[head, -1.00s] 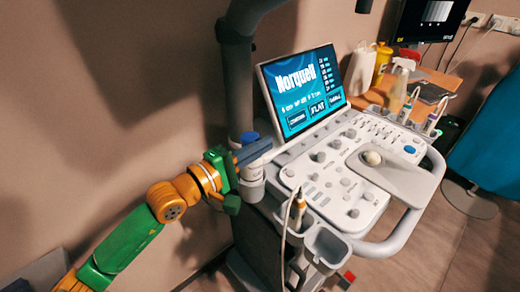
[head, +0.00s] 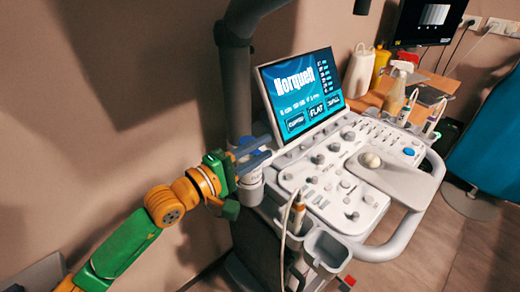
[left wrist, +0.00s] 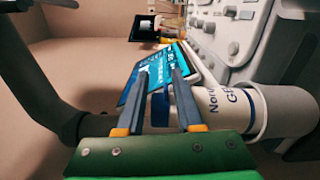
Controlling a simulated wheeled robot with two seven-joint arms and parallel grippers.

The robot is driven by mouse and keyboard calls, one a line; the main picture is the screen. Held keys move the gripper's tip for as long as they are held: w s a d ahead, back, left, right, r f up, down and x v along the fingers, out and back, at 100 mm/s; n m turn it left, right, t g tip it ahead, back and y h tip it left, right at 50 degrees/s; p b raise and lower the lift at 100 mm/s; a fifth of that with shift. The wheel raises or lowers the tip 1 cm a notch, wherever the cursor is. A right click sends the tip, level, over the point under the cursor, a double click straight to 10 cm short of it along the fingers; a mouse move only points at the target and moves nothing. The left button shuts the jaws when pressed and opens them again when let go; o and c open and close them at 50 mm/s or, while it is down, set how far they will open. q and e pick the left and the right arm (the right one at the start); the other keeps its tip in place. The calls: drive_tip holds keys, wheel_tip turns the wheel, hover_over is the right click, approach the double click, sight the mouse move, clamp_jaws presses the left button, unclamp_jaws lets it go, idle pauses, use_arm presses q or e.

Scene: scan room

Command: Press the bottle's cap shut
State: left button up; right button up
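A white bottle (head: 255,177) with blue lettering stands in a holder at the left side of the ultrasound console. It also shows in the left wrist view (left wrist: 222,103), lying sideways in that picture inside a pale round cup (left wrist: 282,111). Its blue cap (left wrist: 160,111) shows between my left gripper's fingers in the wrist view; whether they touch it I cannot tell. My left gripper (head: 264,147) is at the bottle's top, its two grey fingers parted. The fingers partly hide the cap in the head view. My right gripper is not in view.
The console (head: 345,185) with its lit screen (head: 303,93) is right of the bottle. A dark upright post (head: 236,95) rises close behind the gripper. A probe (head: 298,213) hangs in front. A wooden table (head: 440,82) with bottles stands at the back right.

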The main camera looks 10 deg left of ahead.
use_arm(q)
drive_tip(key=shift+s+a+f, duration=0.15)
drive_tip(key=shift+s+a, duration=0.05)
drive_tip(key=shift+a, duration=0.05)
drive_tip(key=b+v, duration=0.3)
drive_tip(key=v, duration=0.3)
drive_tip(key=shift+s, duration=0.2)
drive_tip(key=shift+a, duration=0.1)
